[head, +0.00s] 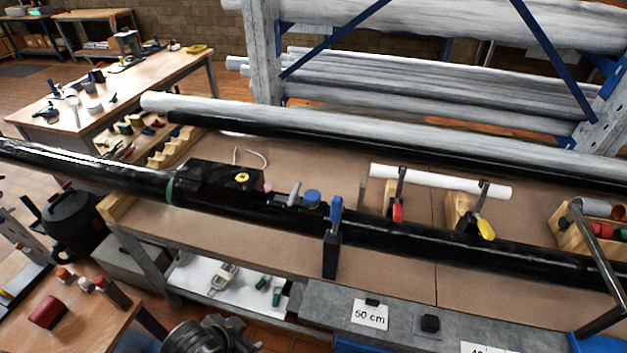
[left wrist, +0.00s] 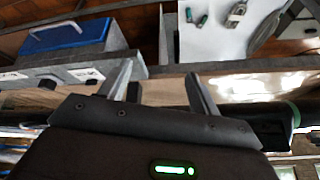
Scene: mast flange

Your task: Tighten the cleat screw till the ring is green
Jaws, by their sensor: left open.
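A long black mast (head: 400,240) lies along the bench in the head view. On it, a black block (head: 205,178) carries a small yellow ring-shaped piece (head: 242,177); I cannot tell for sure that this is the cleat screw's ring. A green band (head: 170,190) goes round the mast left of the block and shows in the left wrist view (left wrist: 295,113). A grey upright piece (head: 294,193) and a blue knob (head: 312,197) are right of the block. My left gripper (head: 212,332) is low in front of the bench, apart from the mast; its two fingers (left wrist: 158,74) are open and empty.
A blue-handled clamp (head: 335,215) stands at the mast. Behind it, a white tube (head: 440,181) rests in wooden holders with red and yellow handles. A grey shelf with a "60 cm" label (head: 369,314) is in front. Bare bench (head: 310,165) lies behind the mast.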

